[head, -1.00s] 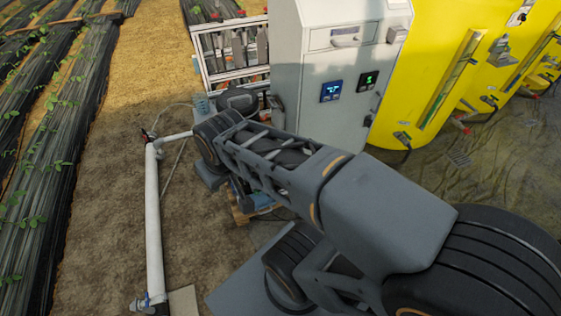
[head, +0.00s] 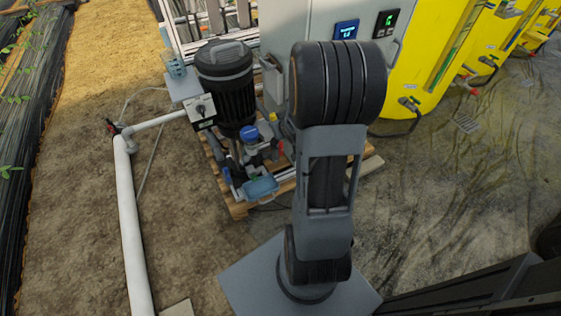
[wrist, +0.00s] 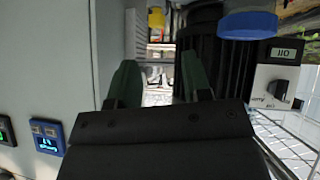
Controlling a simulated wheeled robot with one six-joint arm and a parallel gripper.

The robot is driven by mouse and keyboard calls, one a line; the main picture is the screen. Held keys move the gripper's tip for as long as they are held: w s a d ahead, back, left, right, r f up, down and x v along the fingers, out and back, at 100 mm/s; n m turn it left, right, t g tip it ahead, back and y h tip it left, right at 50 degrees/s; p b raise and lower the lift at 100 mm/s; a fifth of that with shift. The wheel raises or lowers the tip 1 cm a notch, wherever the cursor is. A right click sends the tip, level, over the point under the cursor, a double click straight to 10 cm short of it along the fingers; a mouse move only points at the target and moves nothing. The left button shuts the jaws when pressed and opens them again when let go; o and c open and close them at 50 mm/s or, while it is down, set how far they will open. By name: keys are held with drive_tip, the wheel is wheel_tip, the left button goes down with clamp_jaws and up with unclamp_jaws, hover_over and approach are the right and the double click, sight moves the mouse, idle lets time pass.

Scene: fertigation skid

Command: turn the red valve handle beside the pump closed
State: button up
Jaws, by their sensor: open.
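The pump (head: 225,85), with a black finned motor, stands on a wooden pallet left of my arm in the head view. A small red part (head: 280,147), which looks like the valve handle, shows low on the pump's right side; its exact position is too small to tell. My gripper (wrist: 160,82) shows in the wrist view with its two green-padded fingers apart and nothing seen between them. The black motor (wrist: 207,50) is beyond the right finger in that view. The red handle is not seen there. The head view does not show my gripper.
A grey cabinet (head: 308,30) with two displays stands behind my arm; its wall is close on the left in the wrist view. A switch box (head: 200,110) is on the pump. A white pipe (head: 133,230) runs along the left ground. Yellow tanks (head: 430,75) stand at right.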

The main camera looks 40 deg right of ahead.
sight(282, 146)
drive_tip(key=s+d+f+t+y+b, duration=0.1)
drive_tip(key=d+f+t+b, duration=0.3)
drive_tip(key=f, duration=0.6)
drive_tip(key=s+d+f+b, duration=0.1)
drive_tip(key=f+b, duration=0.5)
drive_tip(key=f, duration=0.5)
drive_tip(key=shift+m, duration=0.3)
drive_tip(key=b+x, duration=0.4)
drive_tip(key=x, duration=0.8)
drive_tip(key=shift+d, duration=0.1)
drive_tip(key=shift+w+d+f, duration=0.1)
drive_tip(key=shift+w, duration=0.55)
drive_tip(key=shift+c, duration=0.3)
clamp_jaws()
